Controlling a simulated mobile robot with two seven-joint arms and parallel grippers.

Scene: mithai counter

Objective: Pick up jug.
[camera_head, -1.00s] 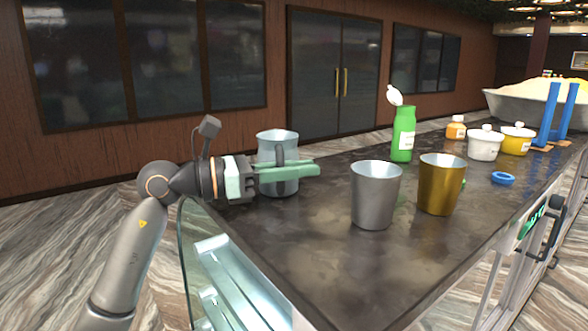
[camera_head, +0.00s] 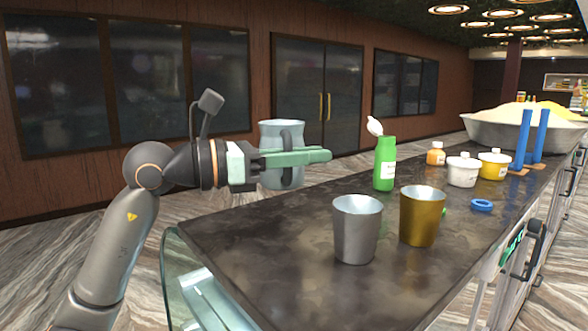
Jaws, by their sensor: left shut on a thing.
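The jug (camera_head: 270,140) is a pale grey-blue, open-topped vessel with a dark handle. It hangs upright in the air at the far left edge of the counter, its base showing clear of the top. My left gripper (camera_head: 318,156) comes in from the left and is shut on the jug, its green fingers level across the handle. The fingers hide part of the jug's front and handle. My right gripper is not in view.
On the dark counter (camera_head: 270,250) stand a silver cup (camera_head: 357,232) and a gold cup (camera_head: 421,218). Behind are a green bottle (camera_head: 385,168), white pot (camera_head: 462,172), yellow pot (camera_head: 494,166), orange jar (camera_head: 435,156), blue ring (camera_head: 481,205) and large basin (camera_head: 500,132). The counter's near-left part is clear.

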